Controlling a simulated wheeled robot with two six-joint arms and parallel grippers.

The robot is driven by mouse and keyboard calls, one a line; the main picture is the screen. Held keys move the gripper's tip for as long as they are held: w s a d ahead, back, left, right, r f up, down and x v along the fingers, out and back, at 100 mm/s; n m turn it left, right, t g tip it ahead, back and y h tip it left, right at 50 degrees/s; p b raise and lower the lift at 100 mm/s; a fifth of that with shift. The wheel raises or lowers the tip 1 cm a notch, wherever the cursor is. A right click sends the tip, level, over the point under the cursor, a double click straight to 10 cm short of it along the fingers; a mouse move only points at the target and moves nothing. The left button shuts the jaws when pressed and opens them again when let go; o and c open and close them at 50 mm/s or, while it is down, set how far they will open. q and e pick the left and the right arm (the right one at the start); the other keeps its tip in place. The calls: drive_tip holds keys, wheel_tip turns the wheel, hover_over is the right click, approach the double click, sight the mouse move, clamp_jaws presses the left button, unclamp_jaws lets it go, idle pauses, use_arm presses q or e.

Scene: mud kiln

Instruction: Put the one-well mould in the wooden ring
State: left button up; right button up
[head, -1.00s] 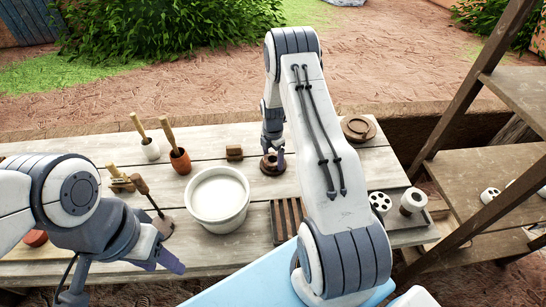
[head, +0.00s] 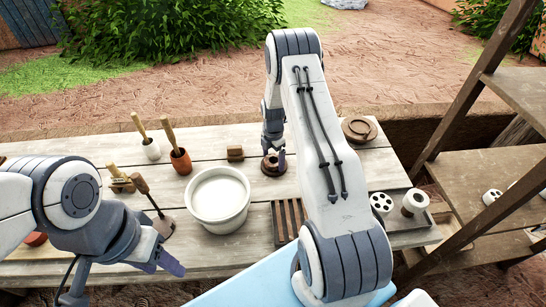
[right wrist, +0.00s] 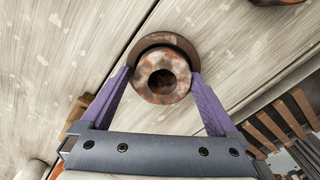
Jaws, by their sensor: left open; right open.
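The one-well mould (right wrist: 162,78) is a round, mottled rust-and-grey piece with one dark well, seen from above in the right wrist view. It sits upright in the dark brown wooden ring (right wrist: 178,41), which shows around its far side; the near side is hidden. My left gripper (head: 164,262) is open and empty at the table's front edge.
A white bowl (head: 217,222) and a slatted rack (head: 286,218) stand in front. Another round brown piece (head: 359,129) lies at the back right. A small brown block (head: 235,154) and handled tools in pots (head: 180,160) are to the left.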

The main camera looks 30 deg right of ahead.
sight(274, 160)
drive_tip(key=shift+s+f+p, duration=0.1)
drive_tip(key=shift+s+p, duration=0.3)
drive_tip(key=shift+p, duration=0.15)
wheel_tip(274, 160, up, 11)
drive_tip(key=b, duration=0.3)
drive_tip(key=s+a+r+m, duration=0.2)
drive_tip(key=s+a+r, duration=0.3)
drive_tip(key=a, duration=0.5)
drive_tip(key=s+a+r+m, duration=0.25)
drive_tip(key=a+r, duration=0.35)
drive_tip(key=a, duration=0.5)
drive_tip(key=s+a+r+m, duration=0.1)
drive_tip(key=s+a+m, duration=0.1)
drive_tip(key=s, duration=0.5)
drive_tip(key=s+a+r+m, duration=0.1)
drive_tip(key=s+a+m, duration=0.2)
drive_tip(key=s, duration=0.4)
drive_tip(key=s+a+r+m+y, duration=0.1)
drive_tip(key=s+a+r+m, duration=0.1)
drive_tip(key=s, duration=0.6)
drive_tip(key=shift+a+m, duration=0.45)
drive_tip(key=shift+a, duration=0.45)
drive_tip(key=shift+d, duration=0.1)
